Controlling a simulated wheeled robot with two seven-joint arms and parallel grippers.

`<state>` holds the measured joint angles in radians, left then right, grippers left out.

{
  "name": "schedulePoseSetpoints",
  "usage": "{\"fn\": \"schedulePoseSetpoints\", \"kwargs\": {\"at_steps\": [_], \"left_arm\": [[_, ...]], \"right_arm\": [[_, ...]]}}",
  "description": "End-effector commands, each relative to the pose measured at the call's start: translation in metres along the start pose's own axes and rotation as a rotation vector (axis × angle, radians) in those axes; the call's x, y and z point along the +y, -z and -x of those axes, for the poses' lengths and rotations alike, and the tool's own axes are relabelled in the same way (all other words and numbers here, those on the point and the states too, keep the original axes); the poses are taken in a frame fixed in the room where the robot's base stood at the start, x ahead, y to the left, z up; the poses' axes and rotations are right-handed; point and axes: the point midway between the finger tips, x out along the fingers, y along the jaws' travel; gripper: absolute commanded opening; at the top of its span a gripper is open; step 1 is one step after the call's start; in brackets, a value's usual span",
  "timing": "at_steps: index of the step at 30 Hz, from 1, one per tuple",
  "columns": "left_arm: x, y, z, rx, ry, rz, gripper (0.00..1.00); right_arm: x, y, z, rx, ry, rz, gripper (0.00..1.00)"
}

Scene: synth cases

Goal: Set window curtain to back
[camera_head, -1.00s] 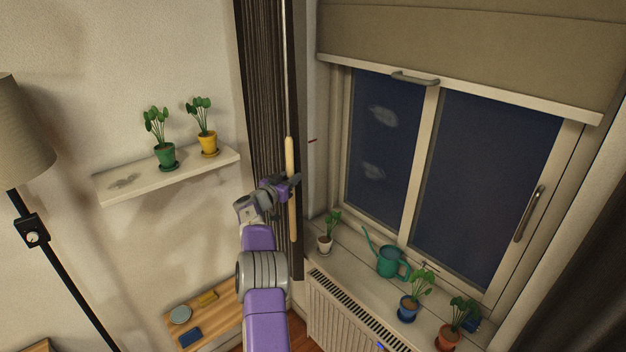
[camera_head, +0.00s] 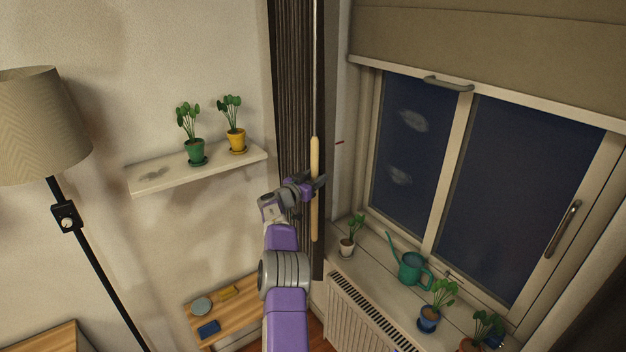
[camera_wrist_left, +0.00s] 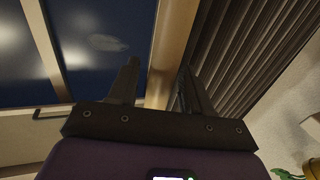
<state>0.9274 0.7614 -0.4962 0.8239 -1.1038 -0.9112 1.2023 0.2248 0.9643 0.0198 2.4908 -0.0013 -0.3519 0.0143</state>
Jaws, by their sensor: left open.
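The dark pleated window curtain (camera_head: 291,100) hangs bunched at the left side of the window and also shows in the wrist view (camera_wrist_left: 255,45). A pale wooden wand (camera_head: 315,220) hangs upright on a thin pale rod in front of the curtain's right edge. My left gripper (camera_head: 318,183) is at the wand's middle. In the wrist view its two fingers (camera_wrist_left: 159,70) stand apart, with the tan wand (camera_wrist_left: 172,40) running between them; I cannot tell if either finger touches it. My right gripper is not in view.
The sill holds several potted plants and a teal watering can (camera_head: 409,268), above a radiator (camera_head: 350,312). A wall shelf (camera_head: 160,181) with two plants is left of the curtain. A floor lamp (camera_head: 40,120) stands far left. A roller blind (camera_head: 490,50) covers the window's top.

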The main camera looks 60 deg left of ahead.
Motion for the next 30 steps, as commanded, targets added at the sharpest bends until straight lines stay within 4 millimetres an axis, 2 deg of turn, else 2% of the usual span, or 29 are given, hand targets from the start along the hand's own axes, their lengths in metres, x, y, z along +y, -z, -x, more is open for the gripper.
{"fn": "schedulePoseSetpoints", "kwargs": {"at_steps": [5,19,24,30], "left_arm": [[-0.001,0.000,0.010,0.000,0.003,0.000,0.49],[0.000,-0.001,0.066,0.000,0.001,0.001,0.49],[0.000,0.000,0.074,0.001,-0.001,-0.001,0.49],[0.000,0.000,0.075,0.000,-0.001,0.000,0.49]], "right_arm": [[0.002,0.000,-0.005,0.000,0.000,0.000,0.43],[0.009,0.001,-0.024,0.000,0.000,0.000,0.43],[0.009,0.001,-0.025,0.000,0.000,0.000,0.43],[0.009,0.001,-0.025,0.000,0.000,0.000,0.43]]}}
